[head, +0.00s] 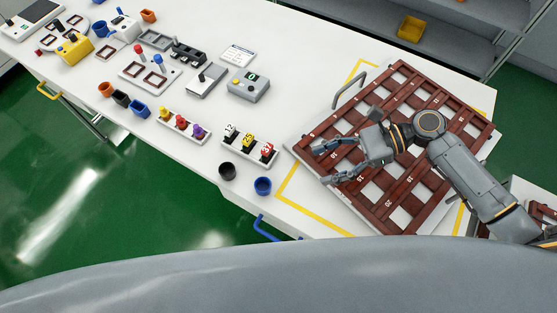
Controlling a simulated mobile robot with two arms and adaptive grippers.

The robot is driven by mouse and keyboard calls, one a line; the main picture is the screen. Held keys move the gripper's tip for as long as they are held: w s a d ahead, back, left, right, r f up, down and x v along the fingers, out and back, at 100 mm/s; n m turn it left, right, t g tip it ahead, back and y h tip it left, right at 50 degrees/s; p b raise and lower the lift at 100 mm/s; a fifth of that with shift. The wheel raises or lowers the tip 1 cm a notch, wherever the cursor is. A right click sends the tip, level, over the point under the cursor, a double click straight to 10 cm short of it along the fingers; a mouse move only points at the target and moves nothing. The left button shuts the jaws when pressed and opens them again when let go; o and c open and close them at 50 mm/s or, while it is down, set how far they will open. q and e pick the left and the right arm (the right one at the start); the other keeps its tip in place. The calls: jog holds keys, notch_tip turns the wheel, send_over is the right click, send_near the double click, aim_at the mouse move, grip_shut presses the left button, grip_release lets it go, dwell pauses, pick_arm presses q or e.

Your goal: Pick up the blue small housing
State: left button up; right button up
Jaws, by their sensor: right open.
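A small round blue housing (263,186) stands upright on the white table near its front edge, left of the yellow-taped area. Another blue housing (140,107), squarer, stands farther left at the end of a short row. I cannot tell for sure which of them the task names. My right gripper (320,163) is open and empty. It is over the left part of the brown grid tray, to the right of the round blue housing and apart from it. My left gripper is not in view.
A black housing (228,171) stands just left of the round blue one. A rack with numbered plugs (248,143) is behind them. The brown grid tray (400,82) has a grey handle (348,88) at its left.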

jog(key=shift+s+a, duration=0.1)
jog(key=shift+a, duration=0.35)
jog(key=p, duration=0.1)
send_near(256, 187)
jog(key=shift+s+d+r, duration=0.2)
jog(key=shift+d+r, duration=0.35)
jog(key=shift+d, duration=0.05)
jog(key=shift+x, duration=1.1)
jog(key=shift+w+a+f+p, duration=0.15)
jog(key=shift+f+p, duration=0.15)
jog(key=shift+a+f+p, duration=0.1)
jog(key=shift+a+p, duration=0.3)
jog(key=shift+a, duration=0.35)
jog(key=p+x, duration=0.1)
jog(key=x, duration=0.2)
jog(key=shift+a+f, duration=0.25)
jog(key=shift+a, duration=0.1)
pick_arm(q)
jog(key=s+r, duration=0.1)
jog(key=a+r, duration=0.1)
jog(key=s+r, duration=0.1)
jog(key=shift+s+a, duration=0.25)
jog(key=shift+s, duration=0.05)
pick_arm(e)
jog(key=c, duration=0.9)
